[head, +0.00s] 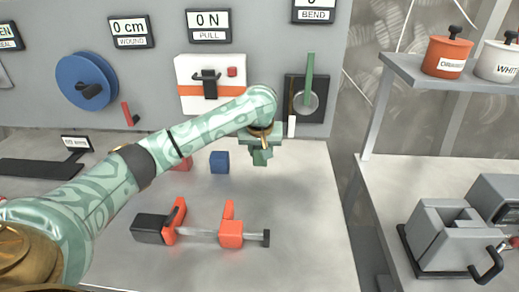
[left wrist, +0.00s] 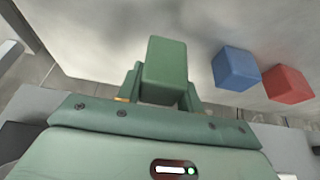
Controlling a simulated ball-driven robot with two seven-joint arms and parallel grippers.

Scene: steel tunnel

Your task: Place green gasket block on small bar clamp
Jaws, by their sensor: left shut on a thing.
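The green gasket block (left wrist: 165,65) is between the fingers of my left gripper (left wrist: 163,92) in the left wrist view. The gripper is shut on it, and the block sticks out past the fingertips. In the head view my left gripper (head: 260,147) points down near the back right of the table, with the block (head: 261,158) partly hidden by the fingers. I cannot tell exactly how high it is above the table. The small bar clamp (head: 198,232), with orange jaws, a grey bar and a black end, lies on the table in front and to the left. My right gripper is out of view.
A blue block (head: 219,162) and a red block (head: 181,163) stand left of my gripper; both show in the left wrist view. The table around the clamp is clear.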

